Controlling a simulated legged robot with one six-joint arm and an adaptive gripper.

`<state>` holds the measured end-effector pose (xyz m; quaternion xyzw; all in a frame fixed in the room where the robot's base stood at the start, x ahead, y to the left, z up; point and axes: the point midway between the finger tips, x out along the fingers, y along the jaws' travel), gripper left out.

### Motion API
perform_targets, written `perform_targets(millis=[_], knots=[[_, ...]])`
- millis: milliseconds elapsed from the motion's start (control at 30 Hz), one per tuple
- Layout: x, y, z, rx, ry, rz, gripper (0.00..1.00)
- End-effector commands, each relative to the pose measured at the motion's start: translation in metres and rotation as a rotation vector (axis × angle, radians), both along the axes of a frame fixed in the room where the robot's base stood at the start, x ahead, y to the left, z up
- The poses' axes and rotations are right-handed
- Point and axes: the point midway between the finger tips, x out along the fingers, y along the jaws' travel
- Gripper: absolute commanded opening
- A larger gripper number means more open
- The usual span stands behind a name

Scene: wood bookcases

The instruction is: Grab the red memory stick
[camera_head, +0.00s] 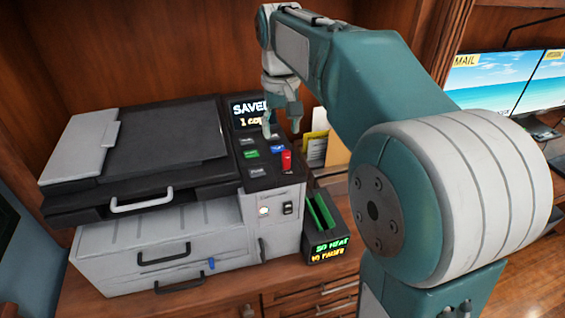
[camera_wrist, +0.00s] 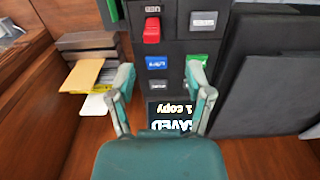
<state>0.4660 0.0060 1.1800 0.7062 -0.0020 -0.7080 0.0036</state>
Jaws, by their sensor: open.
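The red memory stick (camera_head: 286,160) stands upright on the copier's dark control panel (camera_head: 258,172), at its right side. In the wrist view the red stick (camera_wrist: 152,30) is near the top centre, beyond my fingertips. My gripper (camera_head: 282,128) is open and empty above the panel, slightly behind the stick. In the wrist view my gripper's two fingers (camera_wrist: 161,77) are spread apart, with a blue button (camera_wrist: 156,63) and a green button (camera_wrist: 197,59) near the tips. The fingers do not surround the stick. Its lower end is hard to make out.
The copier's screen (camera_head: 250,113) stands behind the panel and reads SAVED, 1 copy. A small dark box with green slots (camera_head: 322,212) stands right of the copier. Paper trays with envelopes (camera_wrist: 85,75) are beside the panel. Wood bookcase walls close in behind.

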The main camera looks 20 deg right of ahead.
Motion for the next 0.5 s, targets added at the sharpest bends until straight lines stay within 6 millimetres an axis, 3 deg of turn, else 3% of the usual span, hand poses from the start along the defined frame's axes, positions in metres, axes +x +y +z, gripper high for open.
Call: perform_targets(millis=[200, 500], knots=[[-0.002, -0.007, -0.019, 0.005, 0.000, -0.003, 0.66], [-0.007, 0.002, -0.061, 0.001, 0.001, -0.003, 0.66]])
